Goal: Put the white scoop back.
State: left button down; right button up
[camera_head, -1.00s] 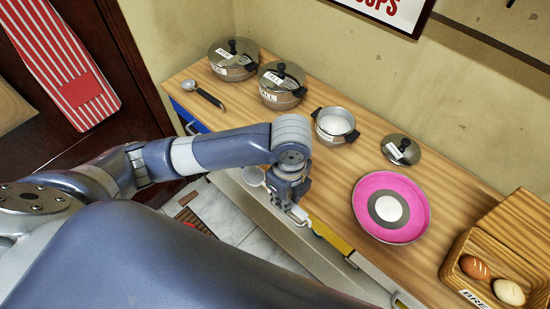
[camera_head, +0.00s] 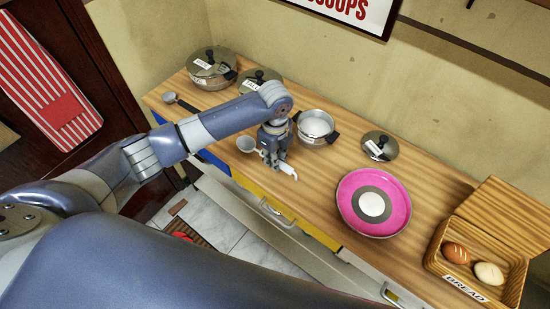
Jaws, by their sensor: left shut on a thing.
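The white scoop (camera_head: 246,144) is in my left gripper (camera_head: 271,163). Its round bowl sticks out to the left of the fingers and its pale handle end (camera_head: 289,173) sticks out to the right. The gripper points down, shut on the scoop, over the front part of the wooden counter (camera_head: 310,191). I cannot tell whether the scoop touches the counter. A dark-handled scoop (camera_head: 184,101) lies at the counter's far left end. My right gripper is not in view.
Lidded pots (camera_head: 211,68) stand along the back, the second partly hidden by my arm. An open pot (camera_head: 316,127) is just right of the gripper. A loose lid (camera_head: 379,146), a pink plate (camera_head: 374,202) and a bread box (camera_head: 467,283) are further right. A drawer handle (camera_head: 277,213) is below.

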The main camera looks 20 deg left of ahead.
pick_arm(q)
jog(key=shift+f, duration=0.7)
jog(key=shift+f, duration=0.2)
jog(key=c, duration=1.5)
grip_release()
jog(key=shift+c, duration=0.2)
notch_tip(320, 180, up, 12)
jog(key=b, duration=0.1)
jog(key=shift+r, duration=0.2)
jog(key=shift+f, duration=0.1)
